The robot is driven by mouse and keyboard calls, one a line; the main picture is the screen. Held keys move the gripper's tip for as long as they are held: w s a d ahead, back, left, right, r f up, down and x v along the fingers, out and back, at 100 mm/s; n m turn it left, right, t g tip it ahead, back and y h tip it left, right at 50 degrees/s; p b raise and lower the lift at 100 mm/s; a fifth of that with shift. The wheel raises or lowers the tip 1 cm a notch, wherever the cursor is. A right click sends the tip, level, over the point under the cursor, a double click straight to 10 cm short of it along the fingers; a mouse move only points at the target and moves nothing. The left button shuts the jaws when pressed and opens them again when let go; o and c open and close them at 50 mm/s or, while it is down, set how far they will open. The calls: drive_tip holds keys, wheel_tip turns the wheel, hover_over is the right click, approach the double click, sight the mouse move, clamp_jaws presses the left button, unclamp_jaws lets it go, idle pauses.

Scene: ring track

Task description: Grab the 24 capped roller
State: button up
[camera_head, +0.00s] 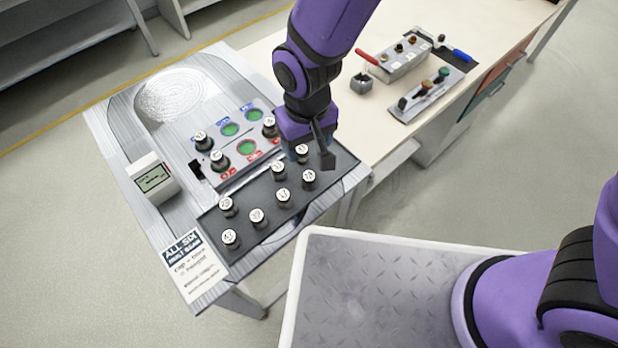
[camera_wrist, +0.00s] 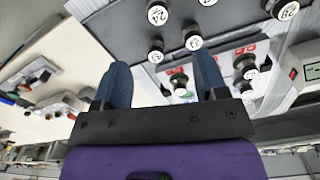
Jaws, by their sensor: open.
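The 24 capped roller (camera_head: 308,178) stands upright at the right part of the dark tray, its white cap facing up. In the wrist view the roller marked 24 (camera_wrist: 157,14) is at the top, ahead of the fingers. My gripper (camera_head: 313,153) is open and empty, over the tray's right end, just beyond the 24 roller. In the wrist view its two blue-grey fingers (camera_wrist: 161,64) are spread apart, with another capped roller (camera_wrist: 156,54) showing between their tips. One finger partly hides that roller in the head view.
The dark tray (camera_head: 243,257) holds several similar numbered rollers. Behind it, a raised fixture (camera_head: 231,181) has coloured rings and more rollers. A small display box (camera_head: 152,178) stands left. A metal tool block (camera_head: 404,62) and a plate with knobs (camera_head: 428,95) lie on the bench at right.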

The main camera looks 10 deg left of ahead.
sight(310, 176)
drive_tip(key=shift+s+a+f, duration=0.15)
drive_tip(key=shift+f, duration=0.25)
drive_tip(key=shift+s+a+f, duration=0.1)
drive_tip(key=shift+s+f, duration=0.05)
drive_tip(key=shift+f, duration=0.25)
wheel_tip(310, 176, down, 5)
drive_tip(key=shift+r, duration=0.15)
drive_tip(key=f, duration=0.2)
drive_tip(key=d+f, duration=0.1)
drive_tip(key=f, duration=0.1)
drive_tip(key=shift+s+d+f, duration=0.1)
drive_tip(key=shift+f, duration=0.6)
drive_tip(key=c, duration=1.1)
drive_tip(key=shift+r, duration=0.2)
